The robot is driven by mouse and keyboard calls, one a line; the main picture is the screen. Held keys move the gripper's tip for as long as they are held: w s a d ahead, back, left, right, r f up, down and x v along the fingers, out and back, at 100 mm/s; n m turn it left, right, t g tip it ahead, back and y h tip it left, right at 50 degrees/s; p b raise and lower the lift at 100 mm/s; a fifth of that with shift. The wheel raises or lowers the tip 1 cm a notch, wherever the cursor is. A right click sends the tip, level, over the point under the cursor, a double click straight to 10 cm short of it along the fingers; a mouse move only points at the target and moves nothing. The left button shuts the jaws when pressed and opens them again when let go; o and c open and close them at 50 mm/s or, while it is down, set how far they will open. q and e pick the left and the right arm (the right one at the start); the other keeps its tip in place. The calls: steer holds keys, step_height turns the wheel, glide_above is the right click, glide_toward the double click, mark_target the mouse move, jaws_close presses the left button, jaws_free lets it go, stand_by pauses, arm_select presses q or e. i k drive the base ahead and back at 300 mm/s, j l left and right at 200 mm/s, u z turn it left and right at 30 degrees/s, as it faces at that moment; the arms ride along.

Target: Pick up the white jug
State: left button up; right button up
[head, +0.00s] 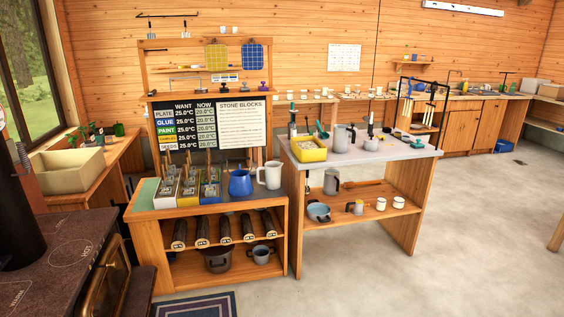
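The white jug (271,176) stands upright on the low wooden cabinet (163,205), at the right end of its top. A blue jug (240,183) stands just to its left. The white jug's lower part is close beside the blue jug, and I cannot tell whether they touch. Neither of my grippers shows in the head view.
A taller grey-topped bench (400,151) stands right of the cabinet, with a yellow tub (309,150) and a grey jug (344,136) on it. A dark stove (60,250) fills the lower left. The floor (480,245) at right is clear.

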mark_target(273, 169)
steer(key=i, duration=1.9)
